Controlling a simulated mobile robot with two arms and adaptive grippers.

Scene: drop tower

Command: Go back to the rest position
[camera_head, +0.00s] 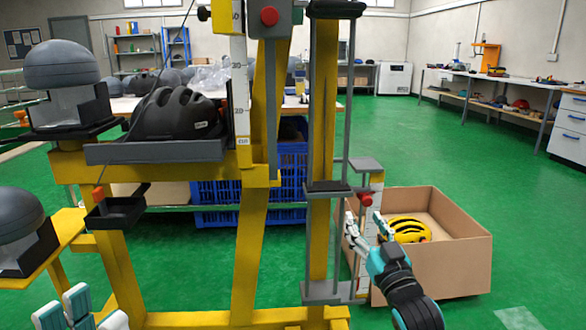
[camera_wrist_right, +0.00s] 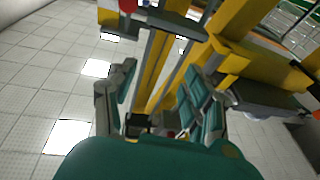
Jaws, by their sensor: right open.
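My right gripper (camera_head: 366,230) is in front of the cardboard box, at the right of the yellow drop tower (camera_head: 320,130) in the head view. It is open and empty; its two fingers stand apart in the wrist view (camera_wrist_right: 160,95), with tower parts beyond them. My left gripper (camera_head: 80,308) shows only by its fingers at the bottom left edge of the head view. Its fingers look spread apart with nothing between them. A black helmet (camera_head: 178,114) rests on the grey tray (camera_head: 155,151) of the tower.
A cardboard box (camera_head: 455,268) with a yellow helmet (camera_head: 408,230) stands on the green floor close to my right gripper. Grey headforms (camera_head: 62,64) sit on the left. A blue crate (camera_head: 250,190) is behind the tower. The floor at the far right is clear.

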